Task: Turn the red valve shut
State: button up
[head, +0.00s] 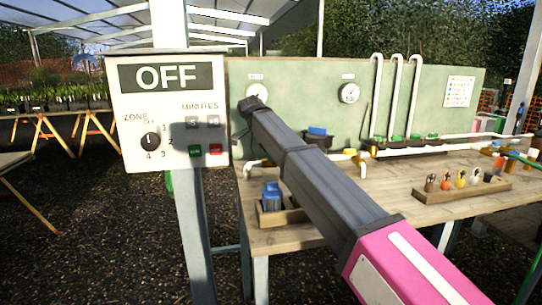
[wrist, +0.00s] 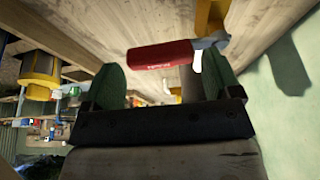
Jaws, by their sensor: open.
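The red valve lever (wrist: 162,54) shows in the wrist view, at the top middle. It joins a grey metal piece (wrist: 211,41) beside a yellow fitting (wrist: 208,16). My gripper (wrist: 162,78) is open, with one green finger on each side and the lever across the gap near the fingertips. I cannot tell whether the fingers touch the lever. In the head view my arm reaches to the upper left in front of the bench, and I cannot make out the fingers or the red lever there.
The wooden bench (head: 300,240) carries a rack of small coloured items (head: 462,192) and a box with blue-topped items (head: 271,196). A green panel (head: 300,80) with gauges and white pipes stands behind. A control box (head: 168,110) reading OFF hangs on a post at left.

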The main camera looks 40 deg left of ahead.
jog(key=v, duration=0.9)
jog(key=shift+r, duration=0.2)
jog(key=shift+s, duration=0.1)
